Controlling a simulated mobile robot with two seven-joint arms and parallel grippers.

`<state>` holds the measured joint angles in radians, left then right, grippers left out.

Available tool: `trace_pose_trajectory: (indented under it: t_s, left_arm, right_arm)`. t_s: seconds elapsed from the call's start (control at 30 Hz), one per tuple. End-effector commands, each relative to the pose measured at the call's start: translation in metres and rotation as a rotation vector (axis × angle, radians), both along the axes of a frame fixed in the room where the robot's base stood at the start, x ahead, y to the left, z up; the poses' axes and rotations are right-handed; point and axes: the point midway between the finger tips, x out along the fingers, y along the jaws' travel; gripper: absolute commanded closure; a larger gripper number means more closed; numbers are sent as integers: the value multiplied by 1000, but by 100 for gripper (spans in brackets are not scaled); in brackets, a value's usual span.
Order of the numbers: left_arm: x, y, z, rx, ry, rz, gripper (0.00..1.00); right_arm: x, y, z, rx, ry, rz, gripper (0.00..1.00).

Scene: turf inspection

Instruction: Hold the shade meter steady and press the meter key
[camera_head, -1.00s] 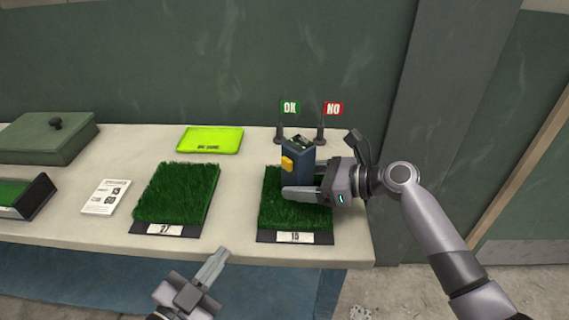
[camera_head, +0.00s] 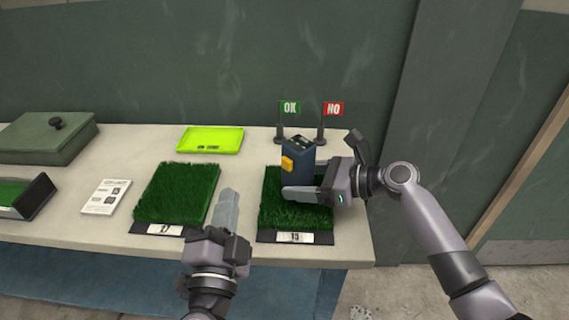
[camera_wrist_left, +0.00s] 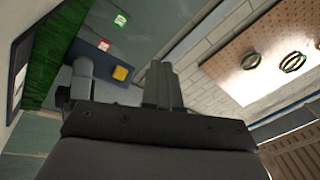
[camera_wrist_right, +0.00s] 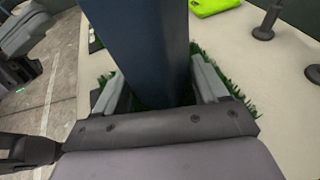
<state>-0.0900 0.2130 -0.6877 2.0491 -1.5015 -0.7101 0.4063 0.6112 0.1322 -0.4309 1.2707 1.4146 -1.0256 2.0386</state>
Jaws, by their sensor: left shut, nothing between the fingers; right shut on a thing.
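The shade meter (camera_head: 299,165) is a dark blue upright box with a yellow key (camera_head: 287,164) on its left side. It stands over the right turf sample (camera_head: 273,215), labelled 15. My right gripper (camera_head: 305,182) is shut on the meter from the right. The right wrist view shows the blue body (camera_wrist_right: 148,45) between both fingers. My left gripper (camera_head: 229,205) is shut and empty, in front of the gap between the two turf samples, left of and below the meter. In the left wrist view the yellow key (camera_wrist_left: 121,73) shows left of the shut fingers (camera_wrist_left: 160,85).
The left turf sample (camera_head: 178,192), labelled 27, lies beside a printed card (camera_head: 105,196). A lime green tray (camera_head: 210,139) lies behind. Green OK (camera_head: 290,108) and red NO (camera_head: 333,109) flags stand behind the meter. A lidded green box (camera_head: 48,138) is at far left.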

Motion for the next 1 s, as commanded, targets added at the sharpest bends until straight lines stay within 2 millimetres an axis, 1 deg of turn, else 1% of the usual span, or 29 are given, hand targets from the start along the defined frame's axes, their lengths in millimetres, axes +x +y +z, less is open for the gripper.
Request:
trace_pose_trajectory:
  t_s: [0.17, 0.27, 0.7, 0.8, 1.0]
  left_arm:
    - [2, -2, 0, -2, 1, -1, 100]
    - [8, -8, 0, -2, 1, -1, 100]
    - [50, -49, 0, -2, 2, -1, 100]
    - [56, -56, 0, -2, 1, -1, 100]
    - [62, -62, 0, -2, 1, -1, 100]
  right_arm:
    - [0, 0, 0, 1, 0, 0, 45]
    - [0, 0, 0, 1, 0, 0, 45]
    - [0, 0, 0, 1, 0, 0, 45]
    - [0, 0, 0, 1, 0, 0, 45]
    - [0, 0, 0, 1, 0, 0, 45]
